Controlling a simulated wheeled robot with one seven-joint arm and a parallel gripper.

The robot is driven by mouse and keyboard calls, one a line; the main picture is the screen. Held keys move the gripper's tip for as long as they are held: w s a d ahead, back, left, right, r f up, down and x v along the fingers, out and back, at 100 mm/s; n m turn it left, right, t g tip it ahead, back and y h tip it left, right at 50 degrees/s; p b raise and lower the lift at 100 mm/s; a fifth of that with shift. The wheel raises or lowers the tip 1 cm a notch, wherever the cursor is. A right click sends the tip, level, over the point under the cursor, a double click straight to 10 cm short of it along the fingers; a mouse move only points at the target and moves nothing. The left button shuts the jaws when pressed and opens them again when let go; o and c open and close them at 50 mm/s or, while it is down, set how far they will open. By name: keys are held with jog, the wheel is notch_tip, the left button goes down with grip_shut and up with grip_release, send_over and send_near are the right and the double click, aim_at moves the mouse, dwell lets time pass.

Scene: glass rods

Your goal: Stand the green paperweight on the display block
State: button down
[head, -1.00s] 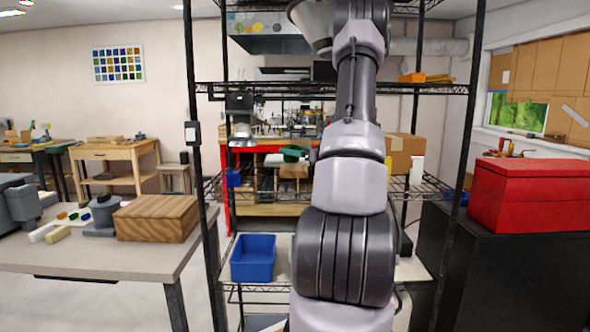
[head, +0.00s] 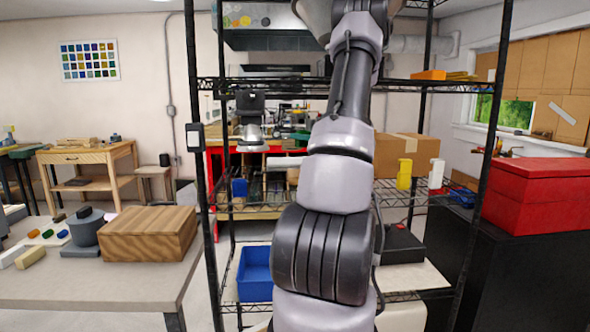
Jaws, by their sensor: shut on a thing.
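A small green shape (head: 298,136) shows at the left edge of my arm, above the middle shelf. It may be the green paperweight, but it is small and partly covered, and I cannot tell it surely from the clutter behind. A striped brown wooden block (head: 148,233) sits on the grey table at the left. I cannot tell whether it is the display block.
A wire shelf rack (head: 197,165) stands ahead, with a blue bin (head: 255,273) low down and yellow (head: 404,174) and white (head: 436,173) bottles at mid height. A dark lamp-like device (head: 250,118) is at its left. A red toolbox (head: 545,198) stands right.

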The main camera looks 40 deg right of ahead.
notch_tip(320, 180, down, 9)
jog(key=shift+f, duration=0.1)
dwell(0.3)
jog(key=shift+f, duration=0.15)
grip_release()
jog(key=shift+s+d, duration=0.1)
jog(key=shift+s, duration=0.1)
jog(key=v, duration=1.1)
jog(key=shift+s, duration=0.3)
